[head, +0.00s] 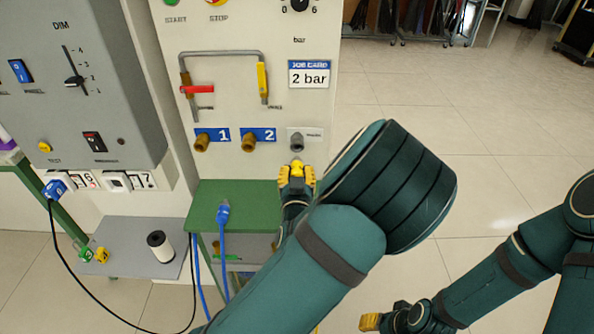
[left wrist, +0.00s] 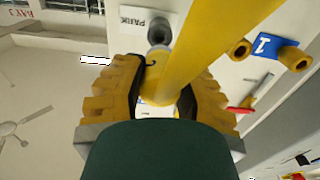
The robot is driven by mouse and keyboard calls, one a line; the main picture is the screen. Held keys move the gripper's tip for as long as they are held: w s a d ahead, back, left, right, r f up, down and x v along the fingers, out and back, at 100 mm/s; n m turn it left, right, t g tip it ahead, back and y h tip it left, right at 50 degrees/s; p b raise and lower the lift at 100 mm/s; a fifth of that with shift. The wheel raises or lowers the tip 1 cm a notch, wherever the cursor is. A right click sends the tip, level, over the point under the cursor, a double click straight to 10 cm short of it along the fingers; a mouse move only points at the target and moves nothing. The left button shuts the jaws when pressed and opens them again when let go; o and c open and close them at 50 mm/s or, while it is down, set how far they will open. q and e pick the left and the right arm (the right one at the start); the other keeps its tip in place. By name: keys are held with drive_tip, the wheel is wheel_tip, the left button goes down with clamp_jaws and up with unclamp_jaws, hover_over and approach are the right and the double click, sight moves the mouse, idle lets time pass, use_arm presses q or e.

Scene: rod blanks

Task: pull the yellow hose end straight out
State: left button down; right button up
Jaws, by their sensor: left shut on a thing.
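My left gripper (head: 297,176) has yellow fingers and is shut on the yellow hose end (head: 297,168), just below the grey park port (head: 297,141) on the panel. In the left wrist view the yellow hose (left wrist: 205,45) runs from the top down between the fingers (left wrist: 155,95). The grey port (left wrist: 158,32) shows behind, apart from the hose as far as I can see. The brass ports 1 (head: 202,142) and 2 (head: 249,142) have no hose on them. My right gripper (head: 370,322) is low at the bottom, partly hidden; its jaws are unclear.
A blue hose end (head: 223,212) stands at the green shelf (head: 250,195) below the panel. A red-handled valve (head: 197,89) and a yellow-handled valve (head: 262,80) sit above the ports. A grey shelf (head: 125,262) with a spool (head: 160,246) is at left.

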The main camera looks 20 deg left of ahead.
use_arm(q)
drive_tip(key=shift+b+v, duration=0.3)
drive_tip(key=shift+v, duration=2.1)
